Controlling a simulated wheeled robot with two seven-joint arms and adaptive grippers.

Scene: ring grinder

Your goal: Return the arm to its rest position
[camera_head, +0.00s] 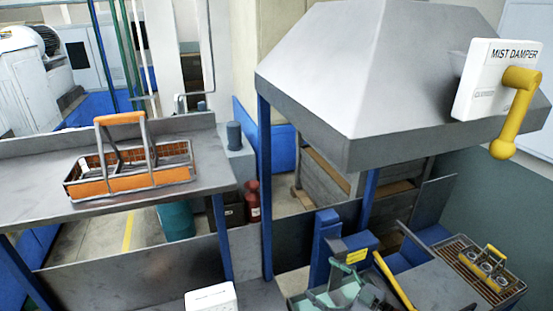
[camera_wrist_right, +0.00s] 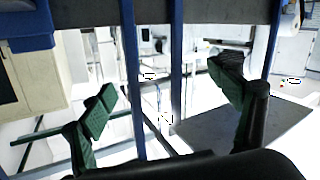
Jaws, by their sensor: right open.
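My right gripper (camera_head: 333,278) is low in the head view, in front of the blue machine parts below the grey hood. In the right wrist view its two green finger pads stand wide apart, with nothing between them (camera_wrist_right: 162,95). It is open and empty. Part of it is hard to separate from the green surface behind it. My left gripper is not in view.
A grey hood (camera_head: 390,75) on blue posts overhangs the area, with a yellow-handled mist damper (camera_head: 515,95) at its right. An orange basket (camera_head: 130,180) sits on the left table (camera_head: 40,165). A grated tray (camera_head: 500,295) with rings is at the lower right.

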